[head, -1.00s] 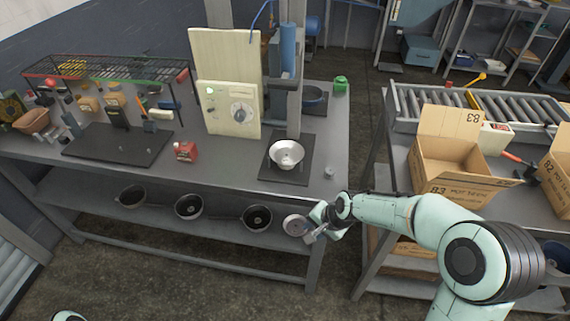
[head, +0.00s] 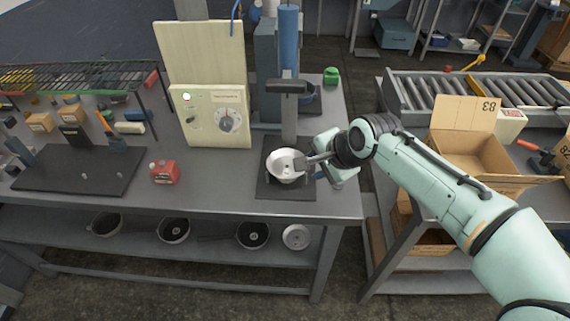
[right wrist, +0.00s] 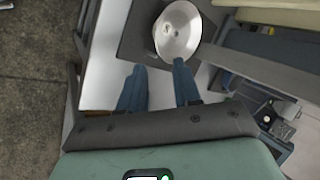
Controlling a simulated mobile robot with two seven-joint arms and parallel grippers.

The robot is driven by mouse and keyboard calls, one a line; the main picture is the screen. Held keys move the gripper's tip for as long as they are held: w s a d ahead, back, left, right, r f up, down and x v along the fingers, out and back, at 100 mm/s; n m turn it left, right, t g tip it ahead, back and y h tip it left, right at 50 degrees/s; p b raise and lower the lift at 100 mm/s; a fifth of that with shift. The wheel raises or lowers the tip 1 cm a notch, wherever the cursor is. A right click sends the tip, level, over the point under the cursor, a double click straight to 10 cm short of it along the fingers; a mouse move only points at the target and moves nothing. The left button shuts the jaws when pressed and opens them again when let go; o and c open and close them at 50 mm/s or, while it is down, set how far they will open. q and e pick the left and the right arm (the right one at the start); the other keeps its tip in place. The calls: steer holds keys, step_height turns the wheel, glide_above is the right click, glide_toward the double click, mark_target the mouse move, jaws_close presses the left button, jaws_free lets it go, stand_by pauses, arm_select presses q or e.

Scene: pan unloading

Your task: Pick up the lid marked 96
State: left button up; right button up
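A round, shiny, pale metal piece (head: 285,166) sits on a dark square plate (head: 266,190) on the bench, beneath the press. In the right wrist view the same piece (right wrist: 178,32) shows a shallow bowl-like face; I cannot tell whether it is a lid or a pan. A flat round grey disc, lid-like (head: 296,237), lies on the lower shelf. No 96 is readable on either. My right gripper (head: 312,165) is at the right side of the metal piece. In the right wrist view its two blue fingers (right wrist: 159,72) are apart with nothing between them. My left gripper is out of view.
Several dark pans (head: 253,235) stand on the lower shelf. A control box with a dial (head: 211,117) stands behind left, and the press column (head: 289,60) rises behind the plate. An open carton (head: 470,150) stands right, by rollers.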

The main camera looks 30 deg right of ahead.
mark_target(297, 174)
steer(key=x, duration=0.9)
steer(key=shift+a+f+b, duration=0.1)
steer(key=shift+f+b, duration=0.05)
steer(key=shift+b, duration=0.15)
jaws_close()
